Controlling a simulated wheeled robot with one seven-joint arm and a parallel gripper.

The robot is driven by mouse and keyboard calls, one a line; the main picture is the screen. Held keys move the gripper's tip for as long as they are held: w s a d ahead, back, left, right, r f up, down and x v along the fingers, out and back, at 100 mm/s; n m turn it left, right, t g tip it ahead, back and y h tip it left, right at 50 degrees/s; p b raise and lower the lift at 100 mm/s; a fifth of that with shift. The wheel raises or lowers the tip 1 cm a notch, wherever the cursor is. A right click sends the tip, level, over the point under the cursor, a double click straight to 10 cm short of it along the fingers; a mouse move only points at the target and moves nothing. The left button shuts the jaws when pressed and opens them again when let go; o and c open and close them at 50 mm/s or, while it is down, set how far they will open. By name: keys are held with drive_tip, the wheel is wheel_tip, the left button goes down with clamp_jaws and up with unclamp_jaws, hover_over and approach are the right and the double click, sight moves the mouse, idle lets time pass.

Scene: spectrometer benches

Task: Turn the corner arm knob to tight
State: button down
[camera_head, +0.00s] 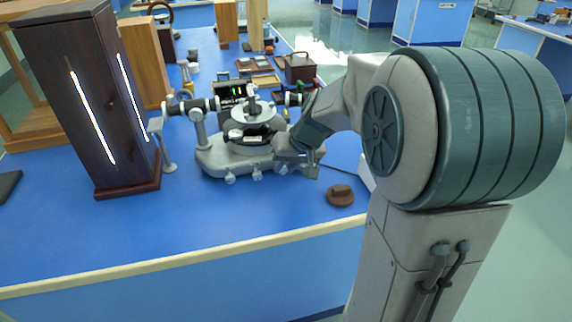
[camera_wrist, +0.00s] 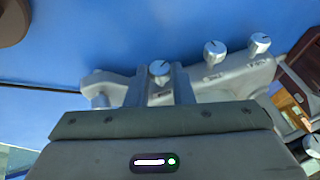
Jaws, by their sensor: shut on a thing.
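The spectrometer (camera_head: 215,160) stands on the blue bench, with a grey base and several silver knobs along its near edge. In the wrist view one silver knob (camera_wrist: 160,68), probably the corner arm knob, lies between the fingers of my gripper (camera_wrist: 161,88). A dark pointer line shows on its face, and a small label below it is too blurred to read. My gripper is shut on this knob. In the head view my gripper (camera_head: 311,164) is at the base's right end, and it hides the held knob.
Two other knobs (camera_wrist: 213,47) (camera_wrist: 260,41) sit close to the right of my gripper in the wrist view. A brown round object (camera_head: 340,195) lies near the bench's front. A tall dark lamp box (camera_head: 90,100) stands at left.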

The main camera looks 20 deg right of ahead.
drive_tip(key=shift+f+b, duration=0.1)
drive_tip(key=shift+b, duration=0.35)
drive_tip(key=shift+d+f+y+b, duration=0.2)
drive_tip(key=shift+y+b, duration=0.4)
drive_tip(key=shift+b, duration=0.35)
drive_tip(key=shift+d+f+m+y+b, duration=0.1)
drive_tip(key=shift+m+y+b, duration=0.2)
drive_tip(key=shift+y+b, duration=0.55)
drive_tip(key=y+b, duration=0.1)
drive_tip(key=b, duration=0.1)
drive_tip(key=y+b, duration=0.1)
drive_tip(key=shift+d+m+y+b, duration=0.2)
drive_tip(key=shift+m+y+b, duration=0.05)
drive_tip(key=shift+m+b, duration=0.1)
drive_tip(key=c, duration=1.3)
unclamp_jaws()
drive_tip(key=shift+o, duration=0.2)
